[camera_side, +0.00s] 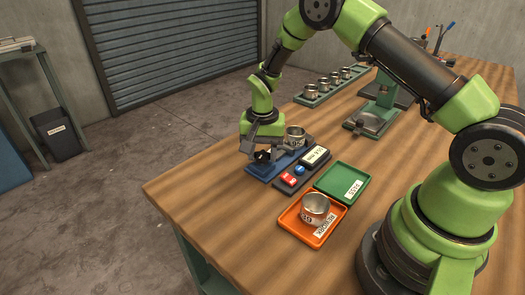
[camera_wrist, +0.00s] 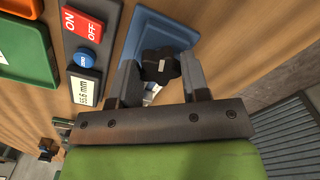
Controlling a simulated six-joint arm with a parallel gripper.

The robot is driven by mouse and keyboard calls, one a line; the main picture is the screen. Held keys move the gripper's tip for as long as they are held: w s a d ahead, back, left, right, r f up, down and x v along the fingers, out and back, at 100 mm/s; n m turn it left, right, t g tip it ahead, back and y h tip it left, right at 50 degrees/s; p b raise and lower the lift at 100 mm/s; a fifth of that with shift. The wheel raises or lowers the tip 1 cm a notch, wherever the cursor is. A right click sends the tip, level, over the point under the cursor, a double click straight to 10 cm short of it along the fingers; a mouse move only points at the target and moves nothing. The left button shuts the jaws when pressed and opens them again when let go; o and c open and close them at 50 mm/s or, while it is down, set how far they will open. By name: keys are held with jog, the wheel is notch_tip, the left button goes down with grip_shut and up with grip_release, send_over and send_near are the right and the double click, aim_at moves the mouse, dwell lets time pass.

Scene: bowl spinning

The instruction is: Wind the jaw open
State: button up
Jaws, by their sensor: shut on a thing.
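My gripper (camera_side: 263,150) is at the near left end of the blue base (camera_side: 258,172), beside the metal bowl (camera_side: 295,137). Its fingers (camera_wrist: 160,78) are shut on a black lobed knob (camera_wrist: 158,65), one finger on each side in the wrist view. The knob also shows small and dark in the side view (camera_side: 262,156). The bowl stands upright just behind my gripper. The jaw itself is mostly hidden by my gripper, so I cannot tell how far it is open.
A panel beside the base has red ON/OFF buttons (camera_wrist: 82,24), a blue button (camera_wrist: 86,59) and a display (camera_wrist: 86,86). An orange tray (camera_side: 292,225) holds another bowl (camera_side: 316,208). A green tray (camera_side: 335,178) is empty. Several bowls stand in a rack (camera_side: 312,101) behind.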

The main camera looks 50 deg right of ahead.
aim_at(262, 154)
jog(key=n, duration=1)
jog(key=shift+n, duration=2.1)
jog(key=o, duration=0.9)
notch_tip(262, 154, up, 10)
